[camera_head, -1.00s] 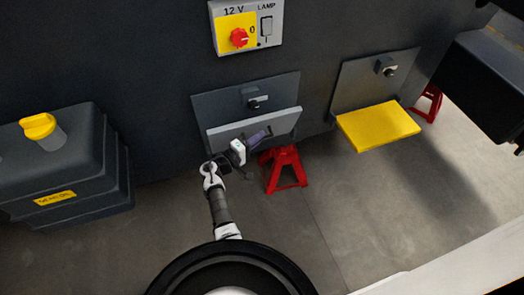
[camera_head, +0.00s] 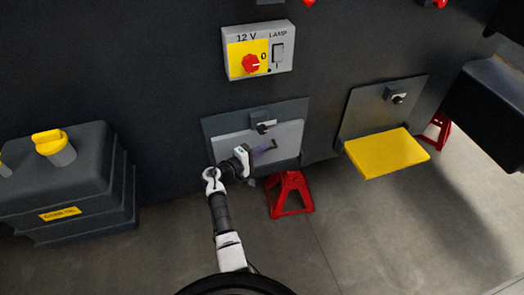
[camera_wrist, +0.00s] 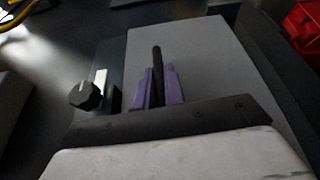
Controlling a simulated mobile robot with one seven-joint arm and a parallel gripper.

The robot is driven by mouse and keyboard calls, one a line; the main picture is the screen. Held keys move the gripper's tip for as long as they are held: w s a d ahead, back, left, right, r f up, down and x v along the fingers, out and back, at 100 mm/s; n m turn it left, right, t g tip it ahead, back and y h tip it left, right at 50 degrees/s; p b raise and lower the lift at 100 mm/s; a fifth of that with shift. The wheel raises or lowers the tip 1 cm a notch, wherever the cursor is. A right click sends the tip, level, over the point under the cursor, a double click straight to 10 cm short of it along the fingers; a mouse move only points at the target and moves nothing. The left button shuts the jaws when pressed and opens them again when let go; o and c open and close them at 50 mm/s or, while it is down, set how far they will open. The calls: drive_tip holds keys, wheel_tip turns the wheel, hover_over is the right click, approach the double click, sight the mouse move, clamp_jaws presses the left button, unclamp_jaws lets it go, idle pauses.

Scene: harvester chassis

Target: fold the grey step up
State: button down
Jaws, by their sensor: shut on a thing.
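The grey step (camera_head: 289,137) stands nearly upright, close against its dark backing plate (camera_head: 220,125) on the chassis wall. Whether it touches the plate I cannot tell. A latch with a dark knob (camera_head: 263,127) sits at the step's upper edge; the knob also shows in the wrist view (camera_wrist: 85,95). My gripper (camera_head: 268,147) is in front of the step. In the wrist view its purple fingers (camera_wrist: 158,88) are shut on a slim dark handle (camera_wrist: 157,58) that lies over the step's grey face (camera_wrist: 225,65). The fingers hide the handle's lower part.
A yellow step (camera_head: 388,152) is folded down at the right, under its own latch (camera_head: 396,94). A red jack stand (camera_head: 290,193) is below the grey step. A switch box (camera_head: 259,50) is above. A dark tank (camera_head: 65,185) is at the left.

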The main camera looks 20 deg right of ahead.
drive_tip(key=shift+w+r, duration=0.2)
drive_tip(key=shift+r, duration=0.15)
drive_tip(key=c, duration=1.6)
unclamp_jaws()
drive_tip(key=shift+f, duration=0.1)
drive_tip(key=shift+o, duration=0.5)
drive_tip(key=shift+f, duration=0.1)
drive_tip(key=shift+s+a, duration=0.1)
drive_tip(key=b+v, duration=0.3)
drive_tip(key=v, duration=1)
drive_tip(key=shift+a, duration=0.35)
drive_tip(key=shift+s, duration=0.15)
drive_tip(key=shift+s+f, duration=0.1)
